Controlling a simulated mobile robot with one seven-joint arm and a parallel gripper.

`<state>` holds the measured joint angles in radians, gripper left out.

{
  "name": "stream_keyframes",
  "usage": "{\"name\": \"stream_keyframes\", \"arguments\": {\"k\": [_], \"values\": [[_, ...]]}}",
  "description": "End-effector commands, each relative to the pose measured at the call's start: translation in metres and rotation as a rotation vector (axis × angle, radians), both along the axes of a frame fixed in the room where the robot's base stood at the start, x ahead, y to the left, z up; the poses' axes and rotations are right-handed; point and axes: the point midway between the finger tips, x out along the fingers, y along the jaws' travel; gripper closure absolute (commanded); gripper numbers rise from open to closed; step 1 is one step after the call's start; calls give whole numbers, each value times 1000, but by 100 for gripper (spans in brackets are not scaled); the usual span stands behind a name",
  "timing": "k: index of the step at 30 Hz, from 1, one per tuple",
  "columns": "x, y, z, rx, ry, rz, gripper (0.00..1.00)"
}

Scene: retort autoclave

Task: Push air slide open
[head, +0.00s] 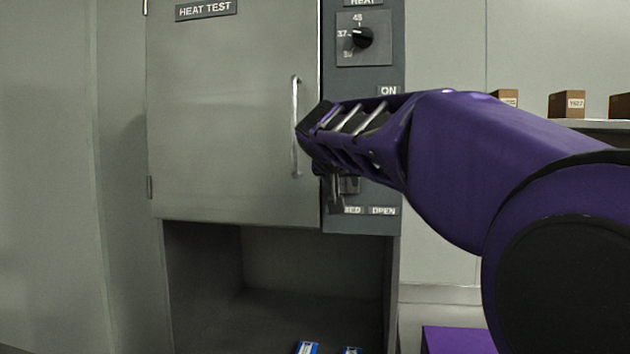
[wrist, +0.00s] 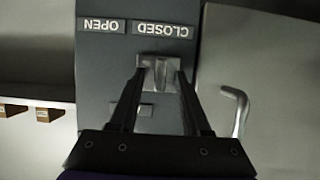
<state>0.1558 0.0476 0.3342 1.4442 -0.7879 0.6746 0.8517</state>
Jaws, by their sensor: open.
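The air slide is a small pale metal tab on the dark control panel, in the head view (head: 351,185) and in the wrist view (wrist: 158,62). It sits at the CLOSED label (wrist: 163,31), with the OPEN label (wrist: 102,25) beside it; the wrist view is upside down. In the head view the OPEN label (head: 383,211) is to the right. My gripper (wrist: 158,78) is open, its fingers on either side of the tab as the wrist view shows it; I cannot tell whether they touch it. My gripper (head: 336,205) partly hides the CLOSED label in the head view.
The HEAT TEST cabinet door (head: 225,120) is shut; its bar handle (head: 295,125) is just left of my gripper. A heat dial (head: 361,38) sits higher on the panel. Below is an open bay with blue-and-white packs (head: 307,348). Small brown boxes (head: 567,104) stand on a shelf at right.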

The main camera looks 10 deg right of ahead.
Motion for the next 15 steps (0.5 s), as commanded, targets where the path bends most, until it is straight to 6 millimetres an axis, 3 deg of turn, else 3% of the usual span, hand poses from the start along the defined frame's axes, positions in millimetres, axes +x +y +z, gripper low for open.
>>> {"name": "stream_keyframes", "arguments": {"k": [5, 12, 15], "values": [[0, 0, 0, 0, 0, 0, 54], [0, 0, 0, 0, 0, 0, 98], [0, 0, 0, 0, 0, 0, 100]]}}
